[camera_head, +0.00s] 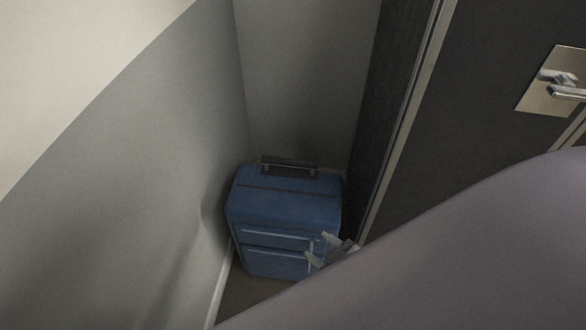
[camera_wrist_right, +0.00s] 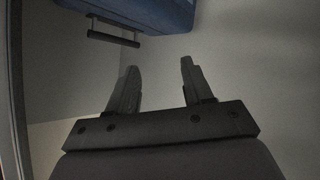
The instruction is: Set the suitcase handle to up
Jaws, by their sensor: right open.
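A blue suitcase (camera_head: 285,205) stands upright in the corner in the head view. Its dark handle (camera_head: 288,167) is at the back of its top; it seems to sit low, close to the top. My right gripper (camera_head: 317,249) is open and empty, in front of the suitcase's lower right part in the picture. In the right wrist view, my open gripper fingers (camera_wrist_right: 154,74) point toward the suitcase (camera_wrist_right: 150,12), with the handle (camera_wrist_right: 114,37) beyond them to the left. The gripper is apart from the handle. My left gripper is not in view.
A grey wall (camera_head: 150,170) runs along the left of the suitcase, and another wall (camera_head: 305,80) is behind it. A dark door (camera_head: 480,90) with a metal lever handle (camera_head: 568,93) stands at the right. Floor room around the suitcase is narrow.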

